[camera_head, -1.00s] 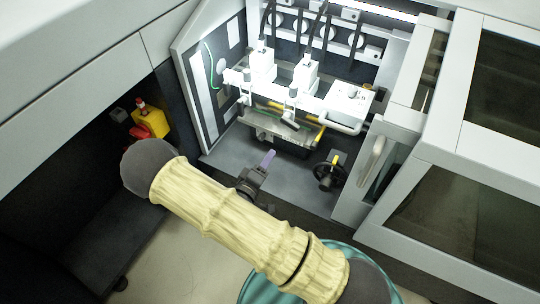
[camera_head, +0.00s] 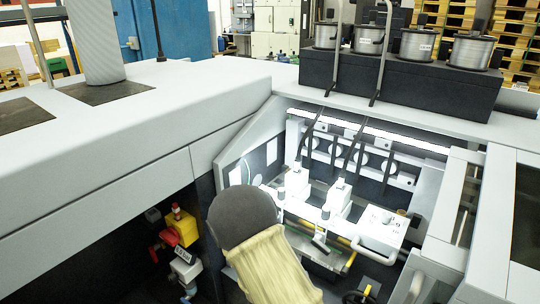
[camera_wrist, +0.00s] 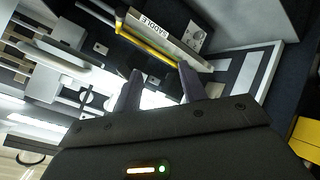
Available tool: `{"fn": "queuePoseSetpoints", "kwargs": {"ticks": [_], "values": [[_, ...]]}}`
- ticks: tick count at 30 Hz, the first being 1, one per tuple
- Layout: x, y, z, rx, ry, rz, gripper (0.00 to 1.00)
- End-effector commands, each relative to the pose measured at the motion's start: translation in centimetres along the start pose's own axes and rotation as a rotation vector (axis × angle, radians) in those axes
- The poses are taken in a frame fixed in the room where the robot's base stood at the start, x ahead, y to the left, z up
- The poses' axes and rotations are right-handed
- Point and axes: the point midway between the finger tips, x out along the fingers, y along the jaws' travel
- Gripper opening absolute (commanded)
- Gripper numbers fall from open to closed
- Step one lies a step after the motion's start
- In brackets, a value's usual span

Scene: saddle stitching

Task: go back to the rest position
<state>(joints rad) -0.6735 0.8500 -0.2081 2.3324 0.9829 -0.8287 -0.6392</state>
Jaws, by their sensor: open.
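My gripper (camera_wrist: 158,92) shows in the wrist view with its two dark fingers apart and nothing between them. Beyond the fingers are the stitching unit's parts, with a yellow bar (camera_wrist: 148,42) and a labelled pale strip (camera_wrist: 172,40). In the head view my arm, in a yellowish sleeve, rises from the bottom edge and covers part of the stitching bay. The gripper itself is hidden in the head view. White stitching heads (camera_head: 338,200) stand in the lit bay right of my arm.
The grey machine housing (camera_head: 130,115) runs along the left. A yellow and red device (camera_head: 180,228) sits in the dark recess left of my arm. Wire spools (camera_head: 415,45) stand on top at the back. A black handwheel (camera_head: 360,296) is at the bottom right.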

Motion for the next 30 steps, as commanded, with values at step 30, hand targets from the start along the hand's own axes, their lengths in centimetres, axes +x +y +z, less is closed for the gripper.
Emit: {"fn": "queuePoseSetpoints", "kwargs": {"ticks": [30], "values": [[-15.8,14.5,5.0,0.291,-0.503,-0.552,0.42]]}}
